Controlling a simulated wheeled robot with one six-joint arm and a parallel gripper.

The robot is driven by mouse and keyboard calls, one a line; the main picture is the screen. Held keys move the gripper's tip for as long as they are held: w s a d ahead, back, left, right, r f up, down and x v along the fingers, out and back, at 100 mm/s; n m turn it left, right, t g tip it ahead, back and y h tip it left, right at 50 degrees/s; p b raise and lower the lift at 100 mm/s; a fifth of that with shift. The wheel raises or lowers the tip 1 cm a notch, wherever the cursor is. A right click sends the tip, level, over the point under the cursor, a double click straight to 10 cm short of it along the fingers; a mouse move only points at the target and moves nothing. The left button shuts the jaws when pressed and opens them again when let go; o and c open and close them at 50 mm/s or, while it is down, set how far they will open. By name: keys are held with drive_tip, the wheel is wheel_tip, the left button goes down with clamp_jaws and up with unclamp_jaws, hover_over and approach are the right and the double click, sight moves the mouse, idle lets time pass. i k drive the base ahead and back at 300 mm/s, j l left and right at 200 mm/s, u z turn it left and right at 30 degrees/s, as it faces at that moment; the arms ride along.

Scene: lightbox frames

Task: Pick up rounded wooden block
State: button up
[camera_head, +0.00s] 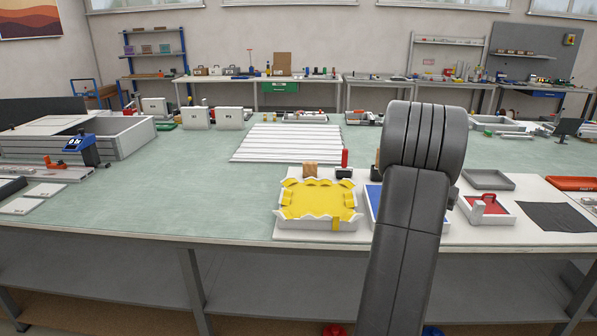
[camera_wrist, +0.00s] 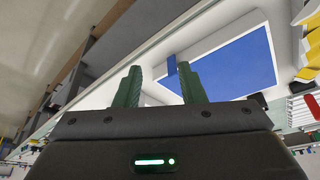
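A small wooden block (camera_head: 310,169) with a rounded look stands just behind the yellow-lined white tray (camera_head: 290,221) in the head view. Another brownish thing (camera_head: 377,158) shows partly beside my arm; I cannot tell its shape. My gripper (camera_wrist: 161,86) shows in the wrist view with its two green fingers apart and nothing between them. In the head view my arm hides the gripper. The wrist view looks over a blue-floored white tray (camera_wrist: 240,65), and I cannot make out a wooden block there.
A red cylinder (camera_head: 345,158) on a dark base stands right of the block. A white tray with a red floor (camera_head: 487,217), a grey tray (camera_head: 489,179) and a dark cloth (camera_head: 545,217) lie at right. White slats (camera_head: 287,143) lie behind. The green bench top left of the yellow tray is clear.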

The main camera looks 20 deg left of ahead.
sight(310, 169)
drive_tip(key=i+u, duration=0.2)
drive_tip(key=u, duration=0.15)
drive_tip(key=i+u, duration=0.2)
drive_tip(key=u, duration=0.15)
drive_tip(key=i+l+u, duration=0.1)
drive_tip(key=u, duration=0.25)
drive_tip(key=i+l+u, duration=0.15)
drive_tip(key=i+l, duration=0.6)
drive_tip(key=i, duration=0.15)
